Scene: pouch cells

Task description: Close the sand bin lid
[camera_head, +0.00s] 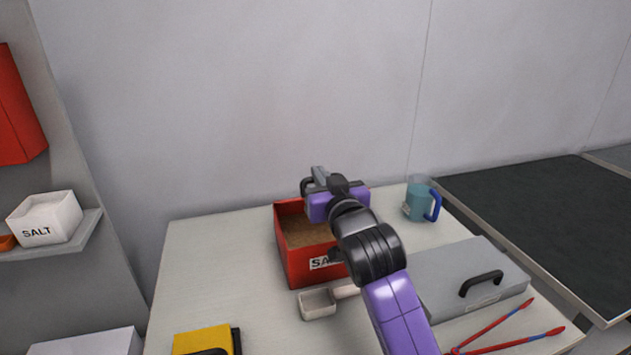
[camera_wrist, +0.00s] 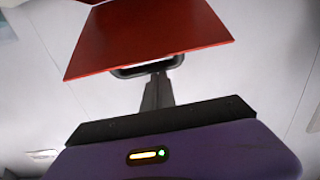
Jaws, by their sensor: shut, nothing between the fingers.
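The red sand bin (camera_head: 296,270) stands open on the white table, with brown sand (camera_head: 305,232) inside. Its front label is partly hidden by my arm. In the wrist view a flat red panel (camera_wrist: 150,35), apparently the lid, has a dark loop handle (camera_wrist: 125,72) at its near edge. In the head view most of the lid is hidden or cannot be told apart. My gripper (camera_head: 318,173) is shut and empty above the bin's back part. In the wrist view its fingertips (camera_wrist: 157,79) overlap the handle; whether they touch cannot be told.
A white scoop (camera_head: 318,303) lies in front of the bin. A teal mug with a blue handle (camera_head: 418,202) stands back right. A grey case (camera_head: 462,278) and red tongs (camera_head: 495,325) lie right. A yellow item (camera_head: 203,343) is front left. The table's left part (camera_head: 215,265) is clear.

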